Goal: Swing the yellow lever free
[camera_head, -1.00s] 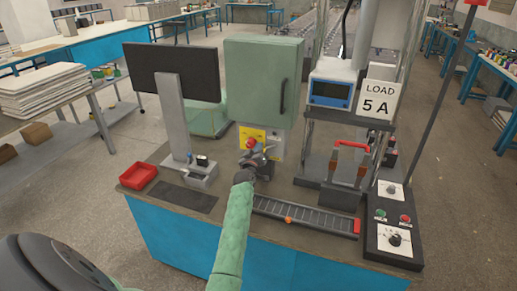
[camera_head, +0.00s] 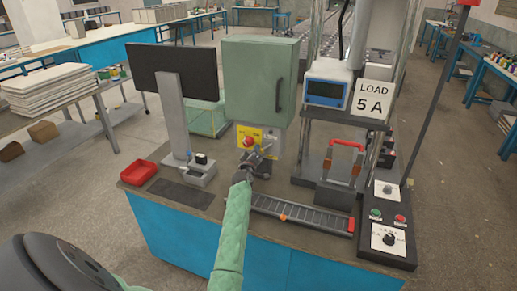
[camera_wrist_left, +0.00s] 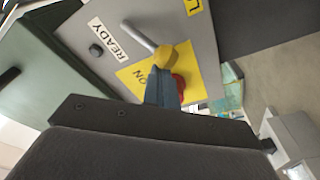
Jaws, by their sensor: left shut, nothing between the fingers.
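A grey panel in the left wrist view (camera_wrist_left: 205,35) carries a yellow plate (camera_wrist_left: 140,80) marked ON, a red knob (camera_wrist_left: 179,86) and a yellow lever piece (camera_wrist_left: 181,57) with a grey rod beside it. My left gripper (camera_wrist_left: 162,88) is shut and empty; its blue fingertips are close to the yellow piece and red knob, partly covering them. I cannot tell whether they touch. In the head view the left gripper (camera_head: 264,153) is just right of the red knob (camera_head: 248,142) and hides part of the panel. My right gripper is out of view.
A green cabinet (camera_head: 258,80) stands above the panel, with a black monitor (camera_head: 172,72) to its left. A red tray (camera_head: 139,173), a ribbed strip (camera_head: 300,214) and a red-handled fixture (camera_head: 342,170) are on the bench. A control box (camera_head: 388,222) is at right.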

